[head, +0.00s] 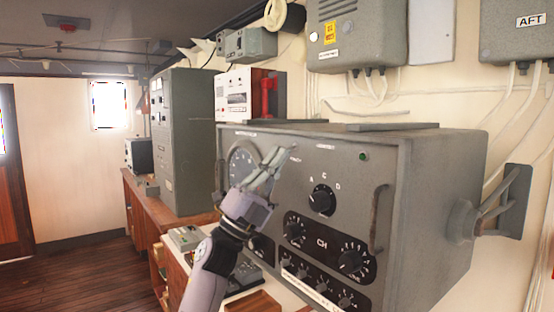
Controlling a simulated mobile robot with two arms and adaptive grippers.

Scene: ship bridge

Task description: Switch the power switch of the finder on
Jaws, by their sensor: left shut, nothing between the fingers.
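The finder, seemingly the large grey metal unit (345,155), fills the right half of the head view. Its front panel carries a round dial, knobs and two handles. My left gripper (284,153) is in front of the upper left of this panel, shut and empty. Its fingers point up and to the right, their tips near small labels on the panel. I cannot tell whether they touch it. I cannot make out the power switch; it may be hidden by the fingers. My right gripper is not in view.
A black knob (321,200) and a handle (379,219) stand out from the panel right of my gripper. A small green lamp (363,156) is at its upper right. A tall grey cabinet (181,140) stands to the left. The wooden floor (90,275) at left is clear.

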